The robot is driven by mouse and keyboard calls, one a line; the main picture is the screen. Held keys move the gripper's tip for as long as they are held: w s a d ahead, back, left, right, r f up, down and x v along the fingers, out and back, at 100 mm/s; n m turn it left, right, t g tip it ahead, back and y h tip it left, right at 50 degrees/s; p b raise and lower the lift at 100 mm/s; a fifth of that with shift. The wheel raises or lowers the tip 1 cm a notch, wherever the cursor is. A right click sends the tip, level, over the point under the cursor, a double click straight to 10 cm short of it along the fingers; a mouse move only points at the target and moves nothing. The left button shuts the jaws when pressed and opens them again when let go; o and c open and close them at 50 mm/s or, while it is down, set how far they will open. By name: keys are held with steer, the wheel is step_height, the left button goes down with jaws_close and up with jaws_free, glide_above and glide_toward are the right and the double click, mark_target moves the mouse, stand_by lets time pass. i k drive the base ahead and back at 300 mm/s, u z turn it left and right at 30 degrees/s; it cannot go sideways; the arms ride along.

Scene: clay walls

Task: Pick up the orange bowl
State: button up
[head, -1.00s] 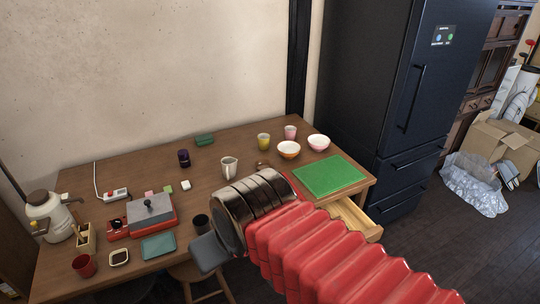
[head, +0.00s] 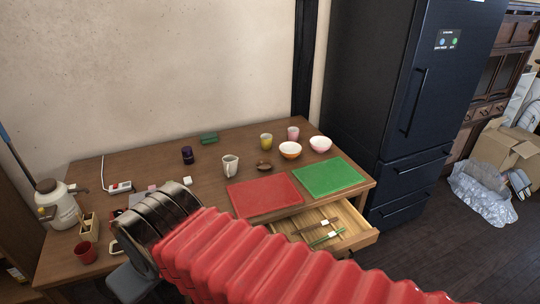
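The orange bowl (head: 290,150) stands upright near the back right of the wooden table, white inside with an orange outside. A pink bowl (head: 320,144) stands just to its right. My arm reaches in from the lower right, with its red ribbed sleeve and dark metal end over the table's left front. The gripper fingers are hidden behind the arm, well to the left of the orange bowl and apart from it.
A yellow cup (head: 266,141), a pink cup (head: 292,133), a white mug (head: 230,165) and a small brown dish (head: 264,167) stand near the bowl. Red (head: 262,195) and green (head: 331,177) mats lie in front. An open drawer (head: 352,238) juts out below. A dark fridge (head: 405,110) stands right.

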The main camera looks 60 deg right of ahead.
mark_target(290, 150)
steer(key=u, duration=1.5)
steer(key=k, duration=1.35)
steer(key=z, duration=1.55)
